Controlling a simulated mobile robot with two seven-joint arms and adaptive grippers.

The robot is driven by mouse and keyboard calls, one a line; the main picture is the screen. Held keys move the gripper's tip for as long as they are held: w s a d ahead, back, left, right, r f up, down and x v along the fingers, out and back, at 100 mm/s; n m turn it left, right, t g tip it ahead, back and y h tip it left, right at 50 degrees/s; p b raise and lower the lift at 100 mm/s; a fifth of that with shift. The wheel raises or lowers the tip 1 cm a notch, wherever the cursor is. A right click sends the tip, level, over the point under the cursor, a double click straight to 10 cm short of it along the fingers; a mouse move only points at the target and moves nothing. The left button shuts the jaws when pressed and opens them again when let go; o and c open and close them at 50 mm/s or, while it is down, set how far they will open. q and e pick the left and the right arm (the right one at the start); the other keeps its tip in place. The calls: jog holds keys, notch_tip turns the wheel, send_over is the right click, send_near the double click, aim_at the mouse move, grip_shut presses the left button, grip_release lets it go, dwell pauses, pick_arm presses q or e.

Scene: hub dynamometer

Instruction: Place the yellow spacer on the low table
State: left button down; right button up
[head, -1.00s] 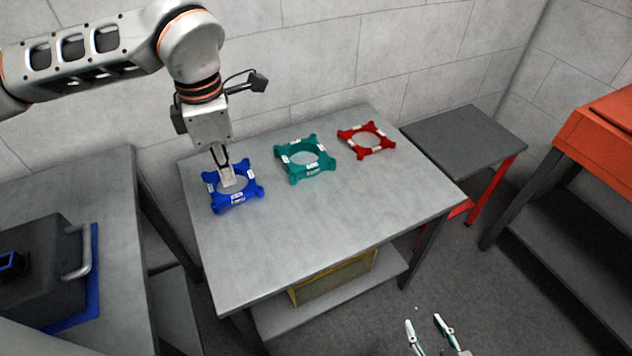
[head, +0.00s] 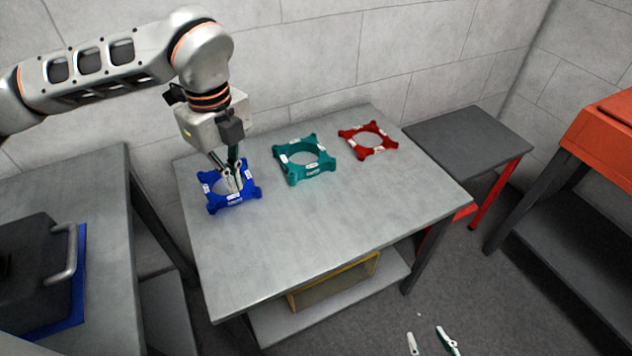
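No yellow spacer shows in the head view. A blue spacer (head: 214,203), a teal spacer (head: 318,169) and a red spacer (head: 384,150) lie flat in a row on the grey worktable (head: 310,235). My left gripper (head: 234,187) points down at the blue spacer, its fingertips over or within the ring's opening. Whether they touch the ring, and how wide they stand, cannot be told. My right gripper (head: 430,343) shows only as two separated fingers at the bottom edge, open, with nothing between them. A lower dark grey table (head: 470,140) with red legs stands right of the worktable.
A yellow-edged box (head: 335,283) sits on the worktable's lower shelf. A dark housing with a handle (head: 35,275) stands on the left bench (head: 95,190). An orange-red unit (head: 605,130) is on the far right. The low table's top and the worktable's front are clear.

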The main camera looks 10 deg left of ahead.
pick_arm(q)
jog(key=shift+w+f+n, duration=0.1)
jog(key=shift+f+n, duration=0.1)
jog(key=shift+n, duration=0.9)
